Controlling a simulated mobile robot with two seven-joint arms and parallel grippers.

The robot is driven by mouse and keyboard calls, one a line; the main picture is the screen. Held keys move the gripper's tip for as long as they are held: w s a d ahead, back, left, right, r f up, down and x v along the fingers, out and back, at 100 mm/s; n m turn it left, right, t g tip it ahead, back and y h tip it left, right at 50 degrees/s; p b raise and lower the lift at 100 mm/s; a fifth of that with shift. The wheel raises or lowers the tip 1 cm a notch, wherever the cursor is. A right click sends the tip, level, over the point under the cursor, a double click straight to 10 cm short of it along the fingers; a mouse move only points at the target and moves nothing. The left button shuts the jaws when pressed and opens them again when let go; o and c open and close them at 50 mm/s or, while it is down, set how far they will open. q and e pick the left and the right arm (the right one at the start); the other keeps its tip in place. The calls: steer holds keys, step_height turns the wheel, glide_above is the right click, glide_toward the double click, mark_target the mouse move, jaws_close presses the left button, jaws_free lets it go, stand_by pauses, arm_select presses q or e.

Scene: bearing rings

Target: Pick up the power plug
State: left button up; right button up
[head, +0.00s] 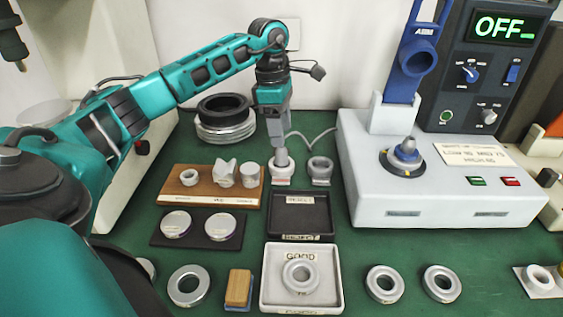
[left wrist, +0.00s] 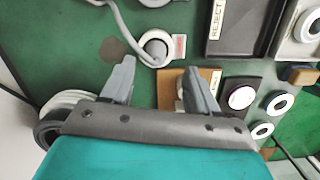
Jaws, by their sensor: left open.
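A grey plug (head: 281,158) stands upright in a white round holder (head: 282,179) with a red label, behind the reject tray (head: 299,213). A grey cable (head: 318,134) curves away behind it. In the left wrist view the plug (left wrist: 156,47) shows from above in its holder, with the cable (left wrist: 122,32) beside it. My left gripper (head: 285,138) points down just above the plug; its fingers (left wrist: 156,78) are open with nothing between them. Whether a finger touches the plug or cable cannot be told.
A second white holder (head: 320,172) stands close on the right. A wooden board (head: 210,188) with small parts is at the left. A white test machine (head: 440,200) with a blue lever (head: 411,55) stands at the right. A stack of rings (head: 226,120) lies behind left.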

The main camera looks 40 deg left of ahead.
mark_target(281, 149)
arm_select(q)
steer(key=f, duration=0.6)
steer(key=shift+w+f+b, duration=0.25)
steer(key=shift+f+b, duration=0.05)
steer(key=shift+b, duration=0.1)
arm_select(e)
steer(key=shift+a+f, duration=0.2)
steer(key=shift+a, duration=0.2)
steer(key=shift+w, duration=0.15)
arm_select(q)
steer(key=c, duration=0.3)
steer(key=shift+r, duration=0.1)
jaws_close()
arm_select(e)
steer(key=shift+d, duration=0.1)
arm_select(q)
steer(key=shift+r, duration=0.1)
